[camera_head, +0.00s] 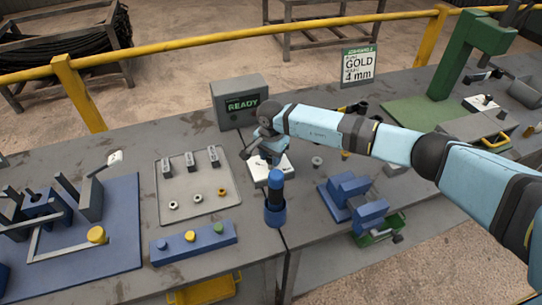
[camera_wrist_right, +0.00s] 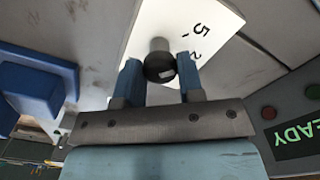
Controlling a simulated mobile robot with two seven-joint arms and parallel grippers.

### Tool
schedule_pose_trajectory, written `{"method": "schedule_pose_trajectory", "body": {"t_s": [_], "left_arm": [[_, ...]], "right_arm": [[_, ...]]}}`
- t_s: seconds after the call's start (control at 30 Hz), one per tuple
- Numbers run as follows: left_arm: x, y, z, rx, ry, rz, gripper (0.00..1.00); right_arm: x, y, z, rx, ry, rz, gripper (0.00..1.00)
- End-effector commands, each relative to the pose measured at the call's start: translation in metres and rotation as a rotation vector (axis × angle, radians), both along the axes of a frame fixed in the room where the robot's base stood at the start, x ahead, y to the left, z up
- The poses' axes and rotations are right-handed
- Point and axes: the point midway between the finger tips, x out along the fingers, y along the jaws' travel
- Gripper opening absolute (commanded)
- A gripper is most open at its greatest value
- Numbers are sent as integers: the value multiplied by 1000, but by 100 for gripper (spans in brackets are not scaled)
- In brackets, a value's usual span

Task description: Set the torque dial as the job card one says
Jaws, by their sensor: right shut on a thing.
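The dial's white plate (camera_head: 285,171) lies on the bench in front of the READY box. In the right wrist view the plate (camera_wrist_right: 205,25) shows the printed marks 5 and 2. Its round black knob (camera_wrist_right: 159,66) sits between the fingers of my right gripper (camera_wrist_right: 160,80), which is shut on it. In the head view my right gripper (camera_head: 270,155) points down over the plate and hides the knob. The pointer's setting cannot be read. A green-and-white card (camera_head: 359,66) stands at the bench's back and reads GOLD, 4 mm. My left gripper is out of view.
The grey box (camera_head: 240,102) shows READY in green. A grey tray (camera_head: 197,187) with small parts lies left, blue blocks (camera_head: 352,197) right. A green press (camera_head: 468,60) stands at the far right.

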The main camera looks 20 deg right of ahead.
Motion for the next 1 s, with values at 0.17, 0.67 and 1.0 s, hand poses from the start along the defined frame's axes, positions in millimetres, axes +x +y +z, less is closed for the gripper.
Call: {"method": "schedule_pose_trajectory", "body": {"t_s": [0.17,0.67,1.0], "left_arm": [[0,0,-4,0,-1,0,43],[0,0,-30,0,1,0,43],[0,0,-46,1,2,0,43]], "right_arm": [[0,0,-1,0,0,-35,12],[0,0,-3,-1,-1,-408,12],[0,0,-2,-1,0,-732,12]]}}
